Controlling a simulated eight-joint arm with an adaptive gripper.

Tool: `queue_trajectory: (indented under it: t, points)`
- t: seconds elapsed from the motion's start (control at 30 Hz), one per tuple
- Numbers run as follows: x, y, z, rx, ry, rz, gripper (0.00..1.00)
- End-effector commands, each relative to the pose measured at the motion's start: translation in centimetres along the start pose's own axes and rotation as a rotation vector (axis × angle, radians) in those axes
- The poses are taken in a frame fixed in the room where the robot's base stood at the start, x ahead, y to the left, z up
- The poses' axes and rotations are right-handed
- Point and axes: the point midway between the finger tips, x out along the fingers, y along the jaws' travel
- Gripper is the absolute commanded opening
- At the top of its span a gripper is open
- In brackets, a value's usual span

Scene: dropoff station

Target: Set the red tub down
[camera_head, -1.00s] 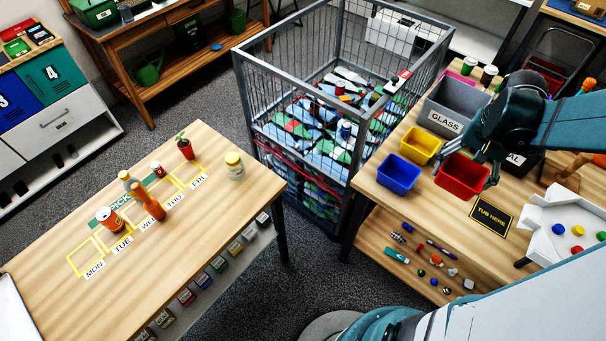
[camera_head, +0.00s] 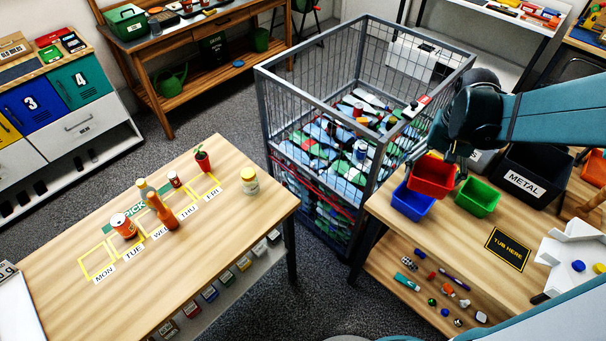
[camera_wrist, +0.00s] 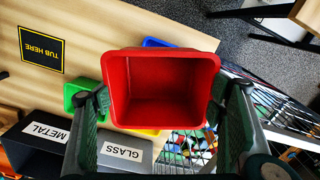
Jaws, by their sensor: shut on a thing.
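The red tub (camera_head: 432,176) is held up in the air by my gripper (camera_head: 458,153). In the wrist view the red tub (camera_wrist: 160,88) is empty, and my gripper's two fingers (camera_wrist: 164,112) press on its opposite sides. In the head view it hangs above and partly in front of the blue tub (camera_head: 411,203) and left of the green tub (camera_head: 478,198). The black "TUB HERE" mat (camera_head: 508,249) lies bare on the table, to the right and nearer. The mat also shows in the wrist view (camera_wrist: 42,50), left of the tub.
A black METAL bin (camera_head: 535,178) stands right of the green tub. The GLASS bin (camera_wrist: 124,154) shows in the wrist view. A wire cage (camera_head: 365,120) full of litter stands left of the table. A white tray (camera_head: 575,252) with coloured pieces sits right of the mat.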

Motion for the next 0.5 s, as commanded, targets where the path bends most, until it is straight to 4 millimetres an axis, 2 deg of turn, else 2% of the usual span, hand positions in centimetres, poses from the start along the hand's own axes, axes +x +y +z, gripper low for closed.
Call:
queue_trajectory:
  t: [0.5]
  points:
    - [-0.1, -10.0, 0.1, -0.208, 0.000, 0.000, 0.56]
